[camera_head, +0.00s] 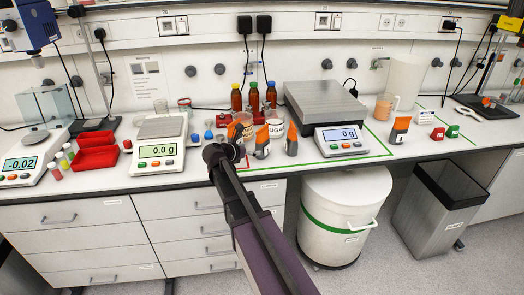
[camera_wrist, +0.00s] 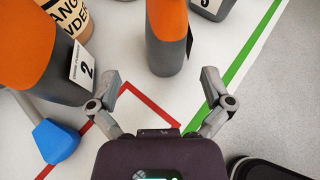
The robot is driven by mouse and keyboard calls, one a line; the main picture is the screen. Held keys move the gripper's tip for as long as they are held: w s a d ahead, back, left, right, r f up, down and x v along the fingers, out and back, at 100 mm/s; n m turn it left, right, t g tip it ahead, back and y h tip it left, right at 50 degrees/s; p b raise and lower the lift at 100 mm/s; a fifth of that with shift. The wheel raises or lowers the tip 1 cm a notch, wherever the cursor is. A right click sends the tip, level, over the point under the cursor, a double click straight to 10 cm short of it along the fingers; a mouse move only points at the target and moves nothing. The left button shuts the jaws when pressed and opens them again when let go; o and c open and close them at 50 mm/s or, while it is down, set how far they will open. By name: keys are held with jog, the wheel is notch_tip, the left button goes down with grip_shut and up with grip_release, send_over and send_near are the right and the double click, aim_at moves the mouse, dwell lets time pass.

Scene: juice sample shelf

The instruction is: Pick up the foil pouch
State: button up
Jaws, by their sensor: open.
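Several grey pouches with orange upper parts stand on the bench. One pouch (camera_wrist: 167,40) is ahead of my open gripper (camera_wrist: 161,78), roughly centred between the fingers; its label is turned edge-on and unreadable. In the head view it appears to be the pouch (camera_head: 262,142) just right of my gripper (camera_head: 222,153). A pouch labelled 2 (camera_wrist: 35,45) stands left of my fingers, and one labelled 3 (camera_wrist: 212,8) is farther off at the top. Another pouch (camera_head: 399,131) stands alone to the right. Nothing is held.
A blue object (camera_wrist: 55,141) lies at left. Red tape (camera_wrist: 150,104) and green tape (camera_wrist: 235,67) mark the bench. A large scale (camera_head: 325,103) and brown bottles (camera_head: 253,98) stand behind the pouches.

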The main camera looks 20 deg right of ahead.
aim_at(262, 148)
jog(key=shift+x, duration=0.95)
jog(key=shift+d+b, duration=0.1)
jog(key=shift+b, duration=0.2)
jog(key=shift+f+b+x, duration=0.1)
jog(key=shift+b+x, duration=0.45)
jog(key=shift+x, duration=0.7)
jog(key=shift+f+b+x, duration=0.15)
jog(key=shift+b+x, duration=0.4)
jog(key=shift+x, duration=0.75)
jog(key=shift+s+r, duration=0.1)
jog(key=shift+s, duration=0.15)
grip_shut()
jog(key=shift+r, duration=0.2)
